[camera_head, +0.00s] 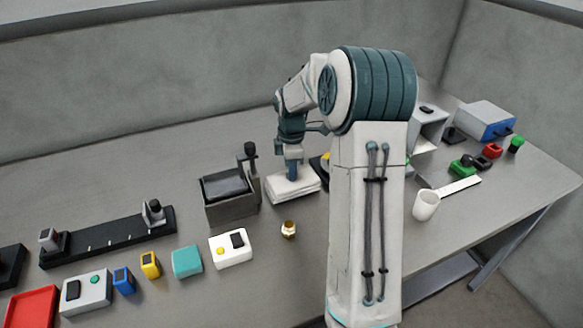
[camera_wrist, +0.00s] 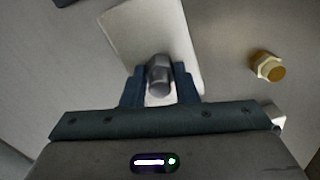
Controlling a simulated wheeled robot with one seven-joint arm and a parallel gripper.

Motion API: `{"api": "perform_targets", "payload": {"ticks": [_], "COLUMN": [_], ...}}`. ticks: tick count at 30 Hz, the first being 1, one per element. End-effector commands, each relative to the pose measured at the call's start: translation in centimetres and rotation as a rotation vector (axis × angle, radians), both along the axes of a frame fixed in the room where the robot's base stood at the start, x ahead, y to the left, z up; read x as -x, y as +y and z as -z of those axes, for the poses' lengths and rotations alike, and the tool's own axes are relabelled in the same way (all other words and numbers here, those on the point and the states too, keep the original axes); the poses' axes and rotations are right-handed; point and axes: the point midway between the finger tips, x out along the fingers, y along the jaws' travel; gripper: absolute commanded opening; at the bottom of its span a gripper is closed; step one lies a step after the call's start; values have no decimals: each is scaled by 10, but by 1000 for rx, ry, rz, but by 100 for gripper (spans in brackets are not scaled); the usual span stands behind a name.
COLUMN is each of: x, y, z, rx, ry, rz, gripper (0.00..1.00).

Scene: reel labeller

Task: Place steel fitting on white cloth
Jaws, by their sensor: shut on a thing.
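The steel fitting (camera_wrist: 159,80) is a grey metal piece held between the two blue fingers of my gripper (camera_wrist: 160,88) in the wrist view. The white cloth (camera_wrist: 140,30) lies directly beneath it in that view. In the head view the white cloth (camera_head: 293,187) is a folded stack on the table, and my gripper (camera_head: 291,172) points straight down over it. The fitting is too hidden there to make out. I cannot tell whether the fitting touches the cloth.
A brass fitting (camera_head: 289,229) stands in front of the cloth; it also shows in the wrist view (camera_wrist: 267,66). A dark grey machine (camera_head: 230,196) stands left of the cloth. A white button box (camera_head: 231,248) and a teal block (camera_head: 187,262) sit nearer.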

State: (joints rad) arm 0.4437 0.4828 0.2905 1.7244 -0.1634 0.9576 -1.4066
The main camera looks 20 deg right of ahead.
Motion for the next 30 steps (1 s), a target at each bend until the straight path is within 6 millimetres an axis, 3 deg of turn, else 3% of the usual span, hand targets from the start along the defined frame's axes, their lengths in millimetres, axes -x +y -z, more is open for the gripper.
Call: {"api": "perform_targets", "payload": {"ticks": [1, 2, 4, 12, 17, 30], "x": [0, 0, 0, 0, -1, -1], "y": [0, 0, 0, 0, 0, 0], "z": [3, 2, 2, 1, -12, -100], "rx": [0, 0, 0, 0, 1, 1], "ry": [1, 1, 1, 1, -2, -3], "rz": [0, 0, 0, 0, 0, 0], "gripper": [3, 32, 49, 49, 49, 49]}}
